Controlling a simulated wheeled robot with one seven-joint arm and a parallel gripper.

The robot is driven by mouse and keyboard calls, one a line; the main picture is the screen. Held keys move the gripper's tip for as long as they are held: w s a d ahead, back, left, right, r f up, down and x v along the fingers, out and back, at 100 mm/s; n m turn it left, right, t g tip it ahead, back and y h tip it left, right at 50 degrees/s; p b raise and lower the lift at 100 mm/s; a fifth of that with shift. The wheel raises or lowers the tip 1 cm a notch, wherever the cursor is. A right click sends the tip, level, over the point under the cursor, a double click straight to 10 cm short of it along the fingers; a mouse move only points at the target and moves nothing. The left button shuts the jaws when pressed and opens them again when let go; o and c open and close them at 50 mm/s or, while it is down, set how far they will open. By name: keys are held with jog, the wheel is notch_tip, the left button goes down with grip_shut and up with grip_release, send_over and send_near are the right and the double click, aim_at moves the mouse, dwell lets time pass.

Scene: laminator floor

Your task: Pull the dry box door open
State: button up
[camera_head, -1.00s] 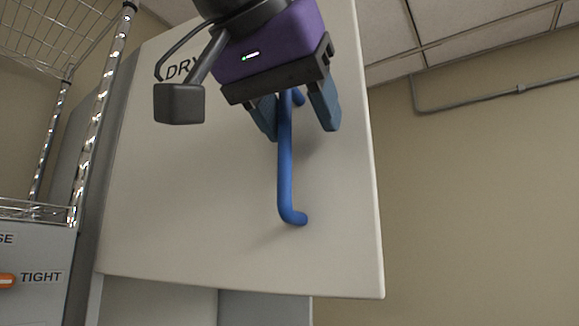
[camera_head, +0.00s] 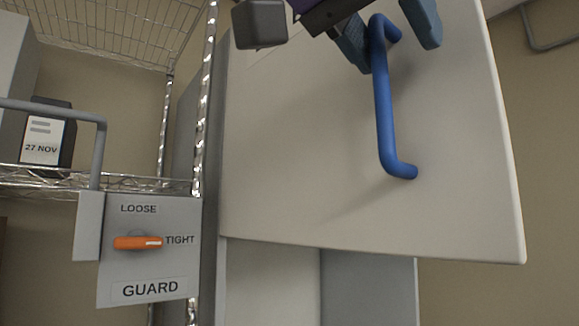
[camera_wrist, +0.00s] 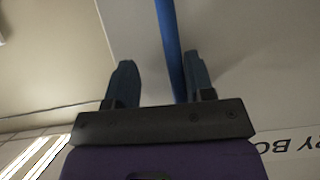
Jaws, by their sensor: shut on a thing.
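The dry box door (camera_head: 300,170) is a large off-white panel filling the right half of the head view. Its lower right corner sticks out past the grey body (camera_head: 370,290) below and behind it; how far it stands open is hard to tell. A blue bar handle (camera_head: 384,110) runs upright on the door. My gripper (camera_head: 390,45) is at the handle's upper end, fingers on either side of it, shut on it. In the wrist view the handle (camera_wrist: 168,45) passes between the fingers (camera_wrist: 160,80), closer to the right one.
A wire rack with a chrome post (camera_head: 203,100) stands left of the door. A guard panel (camera_head: 150,265) with an orange knob (camera_head: 137,243) hangs low on the left. A dark box labelled 27 NOV (camera_head: 45,140) sits on the rack shelf.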

jog(key=a+v, duration=0.1)
jog(key=v, duration=0.8)
jog(key=shift+f, duration=0.3)
dwell(0.5)
jog(key=shift+w, duration=0.1)
jog(key=shift+o, duration=0.2)
jog(key=shift+r, duration=0.15)
